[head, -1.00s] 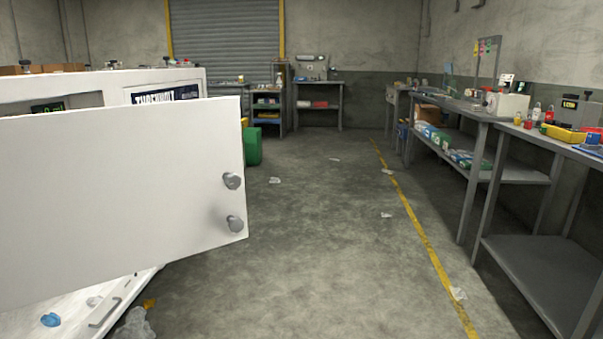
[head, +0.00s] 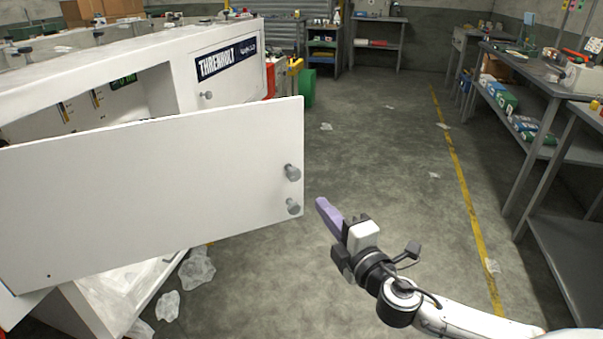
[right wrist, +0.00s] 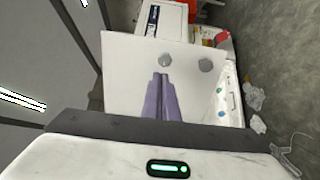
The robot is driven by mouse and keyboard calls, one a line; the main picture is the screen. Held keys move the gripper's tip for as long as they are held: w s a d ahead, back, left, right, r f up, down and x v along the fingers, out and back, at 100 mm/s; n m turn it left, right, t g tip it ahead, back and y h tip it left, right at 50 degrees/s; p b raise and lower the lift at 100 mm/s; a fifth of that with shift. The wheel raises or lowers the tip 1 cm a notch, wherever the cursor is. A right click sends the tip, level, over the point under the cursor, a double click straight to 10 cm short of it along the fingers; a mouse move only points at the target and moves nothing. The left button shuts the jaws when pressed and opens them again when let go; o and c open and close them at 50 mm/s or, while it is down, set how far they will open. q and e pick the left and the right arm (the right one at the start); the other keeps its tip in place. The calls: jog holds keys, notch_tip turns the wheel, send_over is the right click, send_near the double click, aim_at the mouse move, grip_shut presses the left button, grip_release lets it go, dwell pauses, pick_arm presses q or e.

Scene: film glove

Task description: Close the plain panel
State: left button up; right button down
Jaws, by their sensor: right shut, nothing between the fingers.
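The plain white panel (head: 160,185) stands swung open from the front of a white machine cabinet (head: 165,60) in the head view. Two grey round knobs (head: 292,173) sit near its right edge. The panel also shows in the right wrist view (right wrist: 125,75), with both knobs at its upper part. My right gripper (head: 322,204) has purple fingers, pressed together and empty. It is just right of the panel's knob edge in the head view; I cannot tell whether it touches. In the right wrist view the fingers (right wrist: 161,85) overlap the panel. My left gripper is not in view.
The opening (head: 90,105) behind the panel shows the cabinet's inside. Crumpled clear plastic (head: 196,268) lies on the floor below the panel. Workbenches (head: 530,95) line the right wall.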

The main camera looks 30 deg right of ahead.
aim_at(296, 173)
jog(key=w, duration=0.4)
jog(key=w+d+p, duration=0.1)
jog(key=w, duration=0.3)
jog(key=w+d, duration=0.1)
jog(key=w, duration=0.3)
jog(key=shift+w, duration=0.2)
jog(key=shift+d, duration=0.1)
